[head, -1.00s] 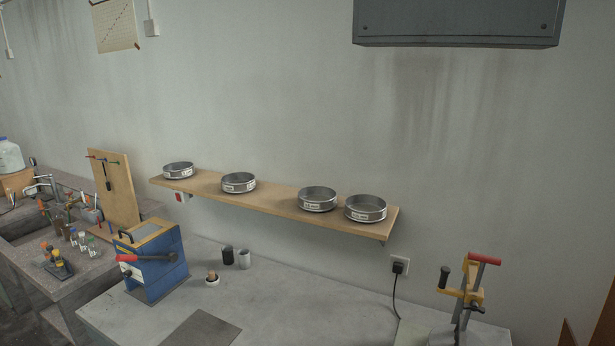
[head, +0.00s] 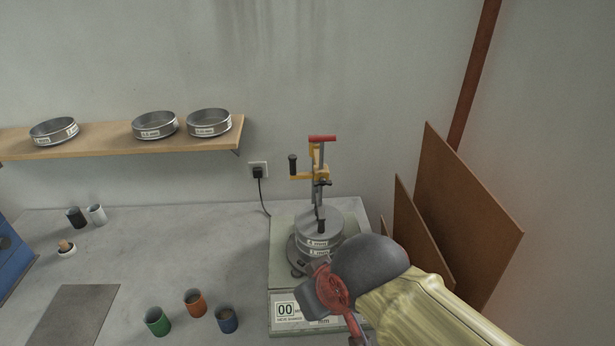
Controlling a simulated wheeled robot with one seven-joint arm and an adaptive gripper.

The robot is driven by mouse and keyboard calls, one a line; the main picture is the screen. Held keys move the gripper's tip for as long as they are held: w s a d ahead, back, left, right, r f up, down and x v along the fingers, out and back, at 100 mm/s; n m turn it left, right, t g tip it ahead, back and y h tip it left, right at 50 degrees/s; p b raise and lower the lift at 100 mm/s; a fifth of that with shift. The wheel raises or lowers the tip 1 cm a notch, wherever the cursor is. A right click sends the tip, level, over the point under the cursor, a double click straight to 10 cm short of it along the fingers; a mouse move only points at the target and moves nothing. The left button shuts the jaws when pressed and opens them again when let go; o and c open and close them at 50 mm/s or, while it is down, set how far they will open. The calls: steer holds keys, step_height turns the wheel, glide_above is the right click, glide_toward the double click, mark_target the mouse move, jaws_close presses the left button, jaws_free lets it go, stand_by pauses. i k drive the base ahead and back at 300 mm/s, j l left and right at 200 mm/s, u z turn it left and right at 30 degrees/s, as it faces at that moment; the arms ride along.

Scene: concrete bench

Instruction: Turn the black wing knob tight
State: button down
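A sieve shaker stands at the right end of the bench with a stack of labelled metal sieves (head: 318,229) on it. A clamp post rises above the stack, with a yellow bracket (head: 309,177) and a red bar handle (head: 322,138). A black upright grip (head: 292,164) is at the bracket's left end. A small dark part (head: 322,183) sits on the post at the bracket; it may be the wing knob, but it is too small to tell. My red gripper (head: 338,308) is in front of the stack, low and apart from the clamp. Its fingertips are unclear.
Green (head: 157,320), orange (head: 194,302) and blue (head: 227,319) cups stand left of the shaker. Brown boards (head: 462,215) lean at right. A wall shelf (head: 100,140) holds sieves. A cable runs from the wall socket (head: 258,170). The bench middle is mostly clear.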

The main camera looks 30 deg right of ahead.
mark_target(322, 182)
steer(key=k+j+u, duration=0.1)
steer(key=k+j, duration=0.25)
steer(key=k+j+u, duration=0.1)
steer(key=k+j, duration=0.25)
steer(key=j, duration=0.25)
